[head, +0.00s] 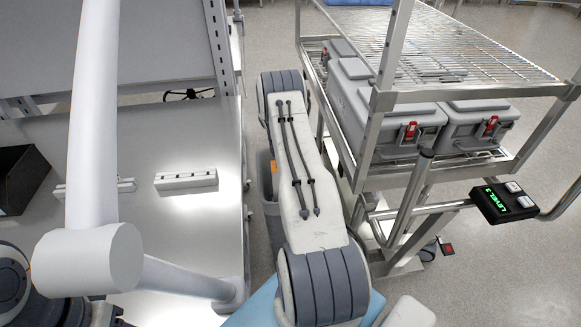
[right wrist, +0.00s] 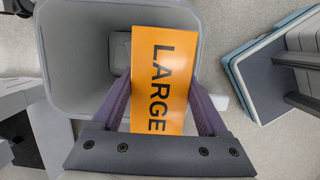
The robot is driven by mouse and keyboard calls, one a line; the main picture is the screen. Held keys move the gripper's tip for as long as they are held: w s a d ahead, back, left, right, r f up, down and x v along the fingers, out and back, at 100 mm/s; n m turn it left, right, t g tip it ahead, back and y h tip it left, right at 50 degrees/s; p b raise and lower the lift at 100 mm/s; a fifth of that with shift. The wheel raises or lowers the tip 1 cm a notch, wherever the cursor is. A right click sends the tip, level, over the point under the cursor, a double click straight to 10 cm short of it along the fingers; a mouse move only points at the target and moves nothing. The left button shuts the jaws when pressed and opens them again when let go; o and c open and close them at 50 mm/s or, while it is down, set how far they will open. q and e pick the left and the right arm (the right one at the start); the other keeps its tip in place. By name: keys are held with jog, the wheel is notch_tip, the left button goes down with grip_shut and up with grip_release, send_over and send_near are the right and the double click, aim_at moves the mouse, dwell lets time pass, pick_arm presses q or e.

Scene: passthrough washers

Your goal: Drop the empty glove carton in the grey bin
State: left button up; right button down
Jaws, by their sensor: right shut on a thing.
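The glove carton (right wrist: 163,62) is orange with "LARGE" in dark letters, seen in the right wrist view. My right gripper (right wrist: 160,85) is shut on it, with a purple finger along each side. The carton is over the mouth of the grey bin (right wrist: 75,60), covering part of its opening; its exact height over the rim is hard to tell. In the head view, my right arm hides most of the bin (head: 267,187), and only a small orange patch of the carton (head: 274,167) shows beside the arm. My left gripper is not in view.
A steel bench (head: 180,235) with a metal block (head: 186,180) stands left of the bin. A wire-shelf cart (head: 440,60) with grey lidded cases (head: 400,125) stands to the right. The bin is in the narrow gap between them.

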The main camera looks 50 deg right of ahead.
grip_release()
jog(key=b+v, duration=0.1)
jog(key=v, duration=0.9)
jog(key=shift+r+b, duration=0.25)
jog(key=shift+b, duration=0.15)
